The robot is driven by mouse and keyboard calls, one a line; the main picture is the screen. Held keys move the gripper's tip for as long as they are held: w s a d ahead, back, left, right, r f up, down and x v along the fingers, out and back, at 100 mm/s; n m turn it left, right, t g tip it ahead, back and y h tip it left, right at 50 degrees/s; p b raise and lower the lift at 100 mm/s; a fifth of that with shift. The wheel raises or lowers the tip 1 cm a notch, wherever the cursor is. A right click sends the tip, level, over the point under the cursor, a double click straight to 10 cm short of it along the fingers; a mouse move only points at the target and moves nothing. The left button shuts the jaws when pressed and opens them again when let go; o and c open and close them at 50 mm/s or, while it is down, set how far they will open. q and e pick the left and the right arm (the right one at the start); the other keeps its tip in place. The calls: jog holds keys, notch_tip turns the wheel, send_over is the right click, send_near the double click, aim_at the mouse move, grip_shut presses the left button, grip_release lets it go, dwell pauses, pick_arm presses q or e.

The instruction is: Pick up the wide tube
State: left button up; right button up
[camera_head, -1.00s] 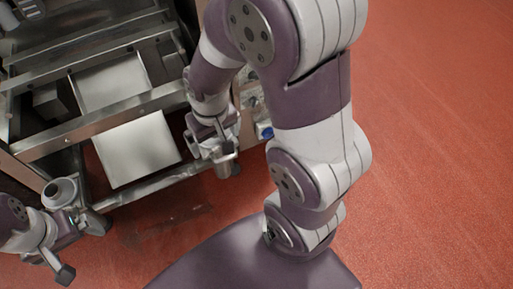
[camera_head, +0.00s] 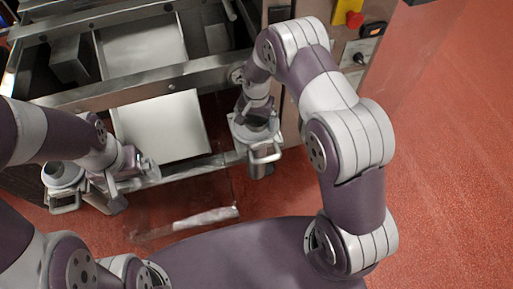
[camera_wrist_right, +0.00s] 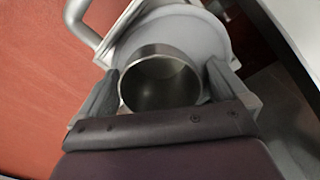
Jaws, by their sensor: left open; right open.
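Two metal tubes with collars and side handles stand at the machine's front rail; I cannot tell which is wider. My right gripper (camera_head: 256,124) is open, pointing down at the right tube (camera_head: 263,167). In the right wrist view, the open fingers (camera_wrist_right: 160,92) lie on either side of this tube's round steel mouth (camera_wrist_right: 160,83); contact is unclear. A broad grey collar (camera_wrist_right: 195,38) lies behind the mouth. The left tube (camera_head: 63,175) shows its open mouth. My left gripper (camera_head: 112,190) is open just right of it, apart from it as far as I can see.
A steel machine frame (camera_head: 115,94) with crossbars and pale panels (camera_head: 165,127) stands behind the tubes. A cabinet with a red and yellow button (camera_head: 354,19) is at upper right. The red floor (camera_head: 450,170) is clear at right.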

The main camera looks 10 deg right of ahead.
notch_tip(320, 180, down, 3)
jog(key=shift+r, duration=0.1)
jog(key=c, duration=1.7)
jog(key=shift+w, duration=0.15)
grip_shut()
jog(key=shift+r, duration=0.15)
jog(key=shift+r+p, duration=0.35)
jog(key=shift+r, duration=1.45)
jog(key=shift+s+f, duration=0.1)
jog(key=shift+s, duration=0.25)
jog(key=s+p, duration=0.1)
jog(key=s, duration=1.6)
jog(key=shift+s+d+f+p, duration=0.25)
jog(key=shift+d+p, duration=0.05)
jog(key=shift+p, duration=0.1)
